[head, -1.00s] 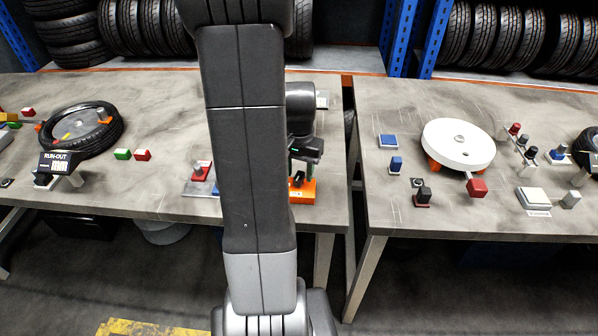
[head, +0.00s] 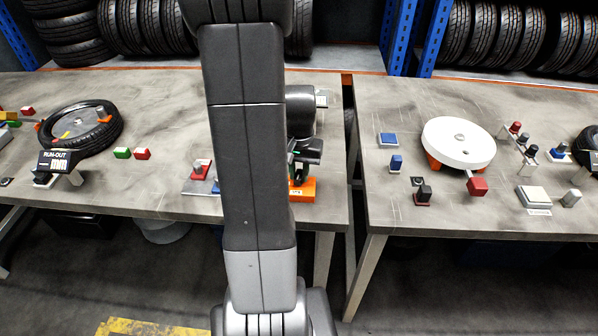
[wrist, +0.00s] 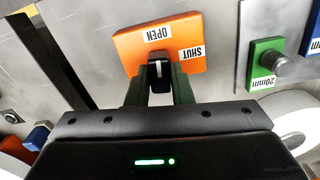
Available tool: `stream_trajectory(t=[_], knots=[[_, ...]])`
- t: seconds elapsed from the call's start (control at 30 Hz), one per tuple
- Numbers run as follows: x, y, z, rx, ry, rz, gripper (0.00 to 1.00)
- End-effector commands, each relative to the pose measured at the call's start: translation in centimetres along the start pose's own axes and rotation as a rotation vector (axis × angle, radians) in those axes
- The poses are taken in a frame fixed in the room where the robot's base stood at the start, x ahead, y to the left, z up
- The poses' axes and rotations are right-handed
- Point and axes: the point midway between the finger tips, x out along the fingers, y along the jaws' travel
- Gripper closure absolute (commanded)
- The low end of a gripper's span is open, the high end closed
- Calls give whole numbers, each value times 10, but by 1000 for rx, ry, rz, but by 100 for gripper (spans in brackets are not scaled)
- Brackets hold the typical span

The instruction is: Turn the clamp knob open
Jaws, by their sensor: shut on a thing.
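The clamp knob (wrist: 158,80) is black with a white line. It sits on an orange block (wrist: 130,49) labelled OPEN and SHUT. In the wrist view the white line points up the picture, towards the OPEN label. My gripper (wrist: 158,92) is shut on the knob, with one dark green finger on each side. In the head view the orange block (head: 307,188) is at the front right of the left bench. There my arm hides part of the block, and the knob cannot be made out clearly.
A green block marked 20mm with a grey knob (wrist: 280,64) stands right of the orange block in the wrist view. A red block (head: 201,167) is left of my arm in the head view. A gap separates the left bench from the right bench (head: 400,225).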

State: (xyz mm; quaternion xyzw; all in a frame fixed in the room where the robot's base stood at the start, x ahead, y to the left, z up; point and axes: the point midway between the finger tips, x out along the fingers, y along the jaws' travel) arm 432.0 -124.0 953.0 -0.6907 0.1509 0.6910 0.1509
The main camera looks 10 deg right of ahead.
Motion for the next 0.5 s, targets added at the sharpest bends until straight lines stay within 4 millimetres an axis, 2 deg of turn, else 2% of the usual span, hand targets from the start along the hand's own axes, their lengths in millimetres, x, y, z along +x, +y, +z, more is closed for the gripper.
stream_trajectory(t=[0.2, 0.5], knots=[[0, 0, 0, -133, 1, 0, 100], [-1, 0, 0, -152, 1, 0, 100]])
